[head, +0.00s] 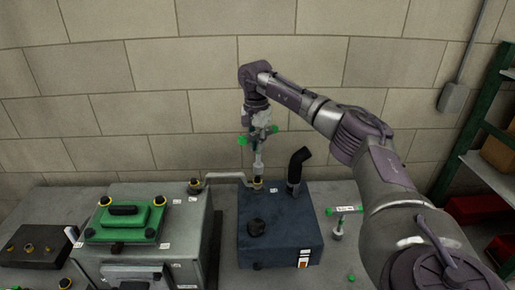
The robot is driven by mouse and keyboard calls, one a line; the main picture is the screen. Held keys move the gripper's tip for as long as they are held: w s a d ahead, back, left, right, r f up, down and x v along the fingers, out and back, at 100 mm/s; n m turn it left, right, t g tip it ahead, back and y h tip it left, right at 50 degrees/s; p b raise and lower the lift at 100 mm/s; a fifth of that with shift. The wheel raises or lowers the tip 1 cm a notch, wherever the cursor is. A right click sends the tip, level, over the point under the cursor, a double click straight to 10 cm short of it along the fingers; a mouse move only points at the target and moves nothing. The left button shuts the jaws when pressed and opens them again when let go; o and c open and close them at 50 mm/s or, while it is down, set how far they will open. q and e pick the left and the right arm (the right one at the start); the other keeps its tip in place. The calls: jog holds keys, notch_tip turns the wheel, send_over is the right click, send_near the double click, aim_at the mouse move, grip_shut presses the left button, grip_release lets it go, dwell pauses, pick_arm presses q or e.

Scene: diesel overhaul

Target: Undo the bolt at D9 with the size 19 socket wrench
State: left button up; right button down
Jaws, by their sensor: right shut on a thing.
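My right gripper (258,122) points straight down and is shut on a socket wrench with green handle ends. The wrench's grey shaft (258,162) hangs upright below the gripper. Its lower end is at a yellow-ringed bolt (258,185) at the pipe's end by the back left of the dark blue box (280,238); whether it is seated cannot be told. Labels are too small to read, so I cannot tell which bolt is D9 or the wrench's size. My left gripper is out of view.
A grey pipe (225,176) joins the blue box to a grey block with a green cover (125,219). A black elbow pipe (295,171) rises right of the wrench. Another green-handled tool (338,232) stands right of the box. Shelving (485,150) is far right.

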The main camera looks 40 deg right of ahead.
aim_at(257, 133)
jog(key=shift+r, duration=0.1)
jog(key=shift+r, duration=3)
jog(key=shift+s+a+f, duration=0.15)
jog(key=s+a+b, duration=0.3)
jog(key=s+a, duration=0.1)
jog(key=s, duration=0.1)
jog(key=shift+a, duration=0.15)
